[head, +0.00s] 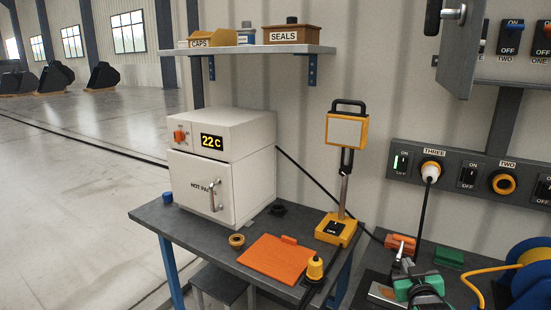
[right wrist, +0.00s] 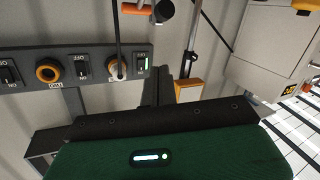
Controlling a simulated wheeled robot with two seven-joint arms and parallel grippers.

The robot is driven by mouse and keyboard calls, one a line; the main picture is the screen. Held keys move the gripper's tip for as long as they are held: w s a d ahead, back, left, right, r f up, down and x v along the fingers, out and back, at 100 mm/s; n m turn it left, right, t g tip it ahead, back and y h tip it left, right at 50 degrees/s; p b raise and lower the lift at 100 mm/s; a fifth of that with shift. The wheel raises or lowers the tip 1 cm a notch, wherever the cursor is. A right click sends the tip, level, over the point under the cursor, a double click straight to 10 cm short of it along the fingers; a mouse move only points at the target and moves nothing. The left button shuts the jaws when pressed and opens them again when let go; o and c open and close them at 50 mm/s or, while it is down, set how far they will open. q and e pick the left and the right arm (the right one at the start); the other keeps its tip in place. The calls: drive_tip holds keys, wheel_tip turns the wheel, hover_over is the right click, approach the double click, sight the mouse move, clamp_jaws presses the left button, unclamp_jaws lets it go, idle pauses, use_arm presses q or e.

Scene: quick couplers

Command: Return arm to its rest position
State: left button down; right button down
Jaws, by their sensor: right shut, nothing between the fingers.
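My right gripper (head: 400,256) shows at the lower right of the head view, low in front of the wall and over the right-hand bench. Its dark fingers also show in the right wrist view (right wrist: 170,88), close together with nothing seen between them. The green casing behind the fingers is part of my own arm. My left gripper is not in view.
A bench holds a white hot box (head: 235,150), an orange plate (head: 272,260), a yellow-black coupler (head: 315,267) and a yellow stand (head: 336,230). Orange (head: 400,242) and green (head: 449,257) blocks and a blue reel (head: 535,265) lie near my right gripper. A switch panel (head: 450,178) is above.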

drive_tip(key=s+a+f+g+y, duration=0.1)
drive_tip(key=s+a+f+g, duration=0.3)
drive_tip(key=s+f, duration=0.5)
drive_tip(key=s+a+f+g+y, duration=0.1)
drive_tip(key=s+a+f+g, duration=0.4)
drive_tip(key=s, duration=0.7)
drive_tip(key=s+a+f+g, duration=0.2)
drive_tip(key=s, duration=0.8)
drive_tip(key=s+a+f+g, duration=0.1)
drive_tip(key=s+f+g, duration=0.15)
drive_tip(key=s, duration=0.75)
wheel_tip(320, 180, down, 30)
drive_tip(key=r+n, duration=0.1)
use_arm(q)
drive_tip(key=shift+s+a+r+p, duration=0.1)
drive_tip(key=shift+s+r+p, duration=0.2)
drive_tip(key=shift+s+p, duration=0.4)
use_arm(e)
drive_tip(key=s+d+f+g, duration=0.2)
drive_tip(key=s+d+f, duration=0.1)
drive_tip(key=s+f, duration=1.6)
drive_tip(key=shift+s+f+y, duration=0.3)
drive_tip(key=shift+s+f, duration=0.1)
drive_tip(key=shift+f, duration=0.3)
drive_tip(key=shift+a, duration=0.1)
